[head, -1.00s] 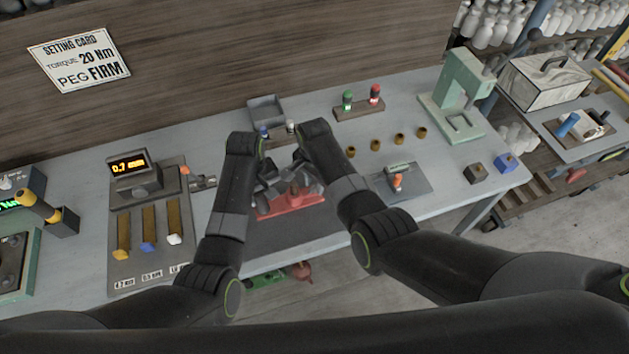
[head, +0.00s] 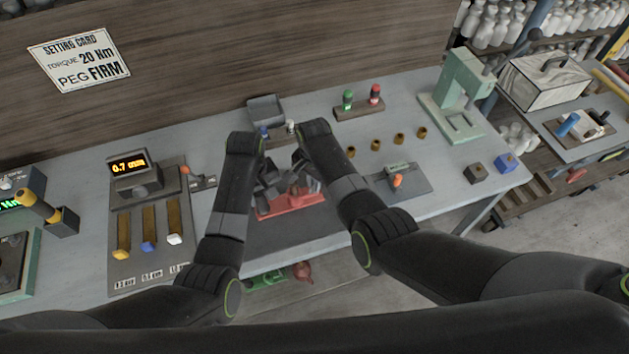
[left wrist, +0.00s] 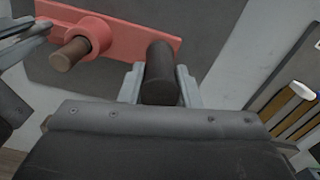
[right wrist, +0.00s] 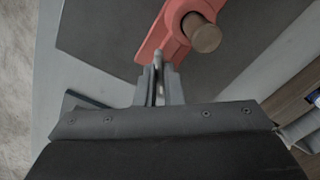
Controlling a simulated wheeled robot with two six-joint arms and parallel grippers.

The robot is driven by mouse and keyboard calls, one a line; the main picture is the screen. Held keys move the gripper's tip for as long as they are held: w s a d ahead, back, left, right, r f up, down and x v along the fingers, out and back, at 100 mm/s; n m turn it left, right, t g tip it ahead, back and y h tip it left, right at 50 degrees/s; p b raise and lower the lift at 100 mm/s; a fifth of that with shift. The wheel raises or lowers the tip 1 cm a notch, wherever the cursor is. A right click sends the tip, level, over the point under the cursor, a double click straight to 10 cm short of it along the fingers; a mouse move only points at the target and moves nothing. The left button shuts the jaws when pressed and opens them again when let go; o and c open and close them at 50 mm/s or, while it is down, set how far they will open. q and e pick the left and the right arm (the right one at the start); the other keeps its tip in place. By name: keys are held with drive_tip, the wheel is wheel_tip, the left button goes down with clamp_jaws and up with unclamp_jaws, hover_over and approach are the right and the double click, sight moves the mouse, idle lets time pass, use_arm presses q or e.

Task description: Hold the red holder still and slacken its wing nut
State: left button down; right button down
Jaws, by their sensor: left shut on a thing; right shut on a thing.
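The red holder (head: 291,202) lies on a dark mat on the workbench, between my two arms. In the left wrist view it is a red plate (left wrist: 122,38) with a round collar around a brown peg (left wrist: 70,54). My left gripper (left wrist: 161,78) is shut on the dark round grip (left wrist: 160,72) at one end of the holder. My right gripper (right wrist: 159,80) is shut on a thin grey piece, apparently the wing nut (right wrist: 158,62), at the holder's other end beside the collar. The fingers mostly hide this piece.
A grey tray (head: 267,109) stands behind the holder. A gauge stand (head: 136,180) with coloured-tipped bars is on the left. Several brown rings (head: 376,145), a green press (head: 458,95) and a small plate with an orange-tipped tool (head: 398,181) are on the right.

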drive_tip(key=c, duration=1.5)
unclamp_jaws()
drive_tip(key=shift+c, duration=0.2)
wheel_tip(320, 180, up, 12)
drive_tip(key=shift+s, duration=0.1)
use_arm(q)
drive_tip(key=c, duration=1)
unclamp_jaws()
drive_tip(key=shift+w+f, duration=0.1)
